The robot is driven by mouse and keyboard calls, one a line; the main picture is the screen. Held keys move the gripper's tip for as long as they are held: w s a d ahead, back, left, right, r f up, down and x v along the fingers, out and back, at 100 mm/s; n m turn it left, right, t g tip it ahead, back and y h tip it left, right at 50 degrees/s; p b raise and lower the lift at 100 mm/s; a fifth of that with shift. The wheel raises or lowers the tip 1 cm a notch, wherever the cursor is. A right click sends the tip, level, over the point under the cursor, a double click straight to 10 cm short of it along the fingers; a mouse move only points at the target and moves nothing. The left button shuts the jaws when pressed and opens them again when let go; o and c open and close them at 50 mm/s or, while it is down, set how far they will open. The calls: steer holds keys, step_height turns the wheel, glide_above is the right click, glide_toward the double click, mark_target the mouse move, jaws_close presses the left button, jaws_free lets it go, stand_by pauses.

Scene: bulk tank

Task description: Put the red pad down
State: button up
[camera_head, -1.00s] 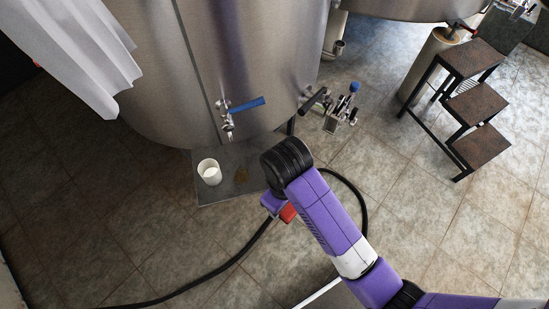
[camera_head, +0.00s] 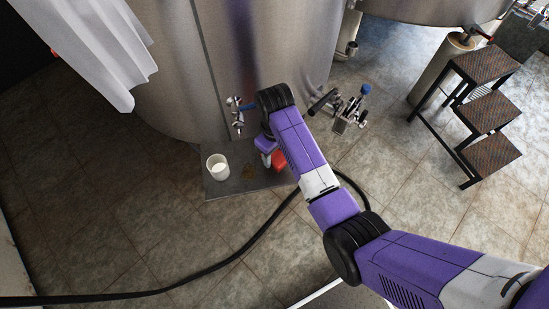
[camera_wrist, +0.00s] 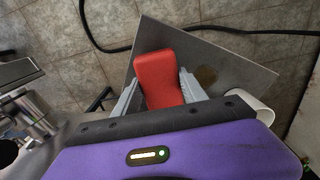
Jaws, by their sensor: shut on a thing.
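The red pad (camera_wrist: 159,78) is held between the two fingers of my gripper (camera_wrist: 158,95) in the wrist view. In the head view the red pad (camera_head: 279,160) shows just below my wrist, and my gripper (camera_head: 269,158) is partly hidden by my arm. The pad is over or near the grey plate (camera_head: 221,186) at the foot of the steel tank. The plate also shows beyond the pad in the wrist view (camera_wrist: 235,68). The height of the pad above the plate cannot be told. A brown patch (camera_head: 249,172) is on the plate.
A white cup (camera_head: 217,167) stands on the plate's left part. The steel tank (camera_head: 175,90) with a blue-handled tap (camera_head: 243,106) rises behind. A black hose (camera_head: 215,262) crosses the tiled floor. Dark steps (camera_head: 485,108) stand at the right.

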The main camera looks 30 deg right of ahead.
mark_target(275, 160)
step_height(275, 160, down, 3)
steer(key=shift+f, duration=0.2)
steer(key=shift+w+f, duration=0.2)
steer(key=shift+f, duration=0.05)
steer(key=shift+f, duration=0.2)
steer(key=o, duration=1.2)
steer(key=shift+r, duration=3.95)
